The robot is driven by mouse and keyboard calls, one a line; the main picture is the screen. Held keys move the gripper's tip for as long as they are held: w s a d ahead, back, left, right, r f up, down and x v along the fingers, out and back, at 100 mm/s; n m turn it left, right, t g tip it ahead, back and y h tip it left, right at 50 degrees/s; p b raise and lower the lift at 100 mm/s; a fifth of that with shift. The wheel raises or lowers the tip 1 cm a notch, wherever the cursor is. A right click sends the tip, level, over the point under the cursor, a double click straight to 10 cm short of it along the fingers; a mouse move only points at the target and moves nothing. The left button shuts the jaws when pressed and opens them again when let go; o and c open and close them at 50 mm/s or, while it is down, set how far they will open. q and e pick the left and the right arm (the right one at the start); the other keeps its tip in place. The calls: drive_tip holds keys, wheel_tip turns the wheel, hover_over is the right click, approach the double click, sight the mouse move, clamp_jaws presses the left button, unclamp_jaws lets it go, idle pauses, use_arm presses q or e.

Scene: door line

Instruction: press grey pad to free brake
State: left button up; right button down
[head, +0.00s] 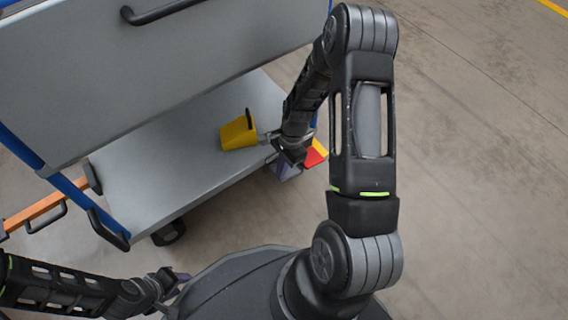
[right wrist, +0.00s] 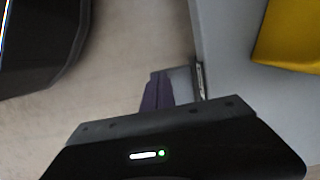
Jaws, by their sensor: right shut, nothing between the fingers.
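The grey pad appears to be the small light grey surface (right wrist: 182,84) beside the purple fingertips in the right wrist view. It is mostly hidden in the head view. My right gripper (head: 284,170) is shut and empty, pointing down at the cart's near right corner; its fingers also show in the right wrist view (right wrist: 157,92). Whether they touch the pad cannot be told. A red pad (head: 315,157) shows just right of this gripper, by a yellow piece (head: 321,146). My left gripper (head: 172,284) is low at the left, away from the cart; its opening is unclear.
The cart's grey lower shelf (head: 160,170) carries a yellow wedge (head: 239,132) with a dark handle; the wedge also shows in the right wrist view (right wrist: 290,35). A black caster (head: 168,232) is under the near edge. An orange bar (head: 30,212) sticks out left. Floor right is clear.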

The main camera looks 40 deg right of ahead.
drive_tip(key=shift+a+f, duration=0.25)
idle(0.4)
drive_tip(key=shift+a+f+h+p, duration=0.1)
drive_tip(key=shift+a+h+p, duration=0.05)
drive_tip(key=shift+h+p, duration=0.3)
drive_tip(key=shift+a+f+h+p, duration=0.2)
drive_tip(key=shift+f+h+p, duration=0.1)
drive_tip(key=shift+f+h, duration=0.1)
drive_tip(key=shift+a+f, duration=0.4)
drive_tip(key=shift+f, duration=0.45)
drive_tip(key=shift+a+f, duration=0.35)
drive_tip(key=shift+f, duration=0.6)
